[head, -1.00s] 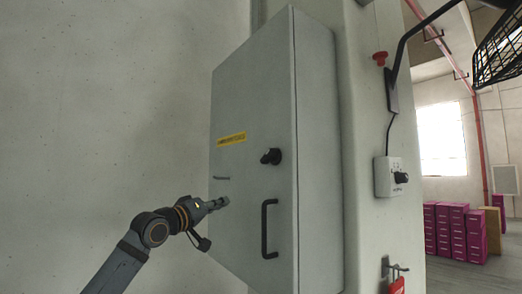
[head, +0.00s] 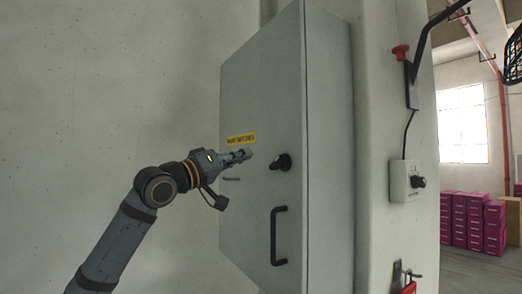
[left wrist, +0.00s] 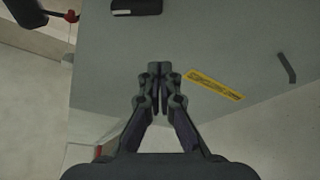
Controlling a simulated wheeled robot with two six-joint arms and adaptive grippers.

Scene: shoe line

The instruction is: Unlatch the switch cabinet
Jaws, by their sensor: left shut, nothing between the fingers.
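The grey switch cabinet (head: 262,90) is on the wall with its door shut. Its black latch knob (head: 283,162) sits mid-door, above the black pull handle (head: 279,235). A yellow label (head: 240,139) is at the knob's upper left. My left gripper (head: 246,154) is shut and empty, just left of the knob and below the label, apart from the knob. In the left wrist view its shut fingers (left wrist: 160,76) point at the grey door, with the yellow label (left wrist: 215,86) to their right. A black part (left wrist: 136,6) is cut off at that view's top edge.
Right of the cabinet, a pillar bears a red button (head: 401,52), a white switch box (head: 408,181) with a black knob, and a red item (head: 409,287) on a hook. Pink boxes (head: 473,222) stand far right. A bare wall is left of the cabinet.

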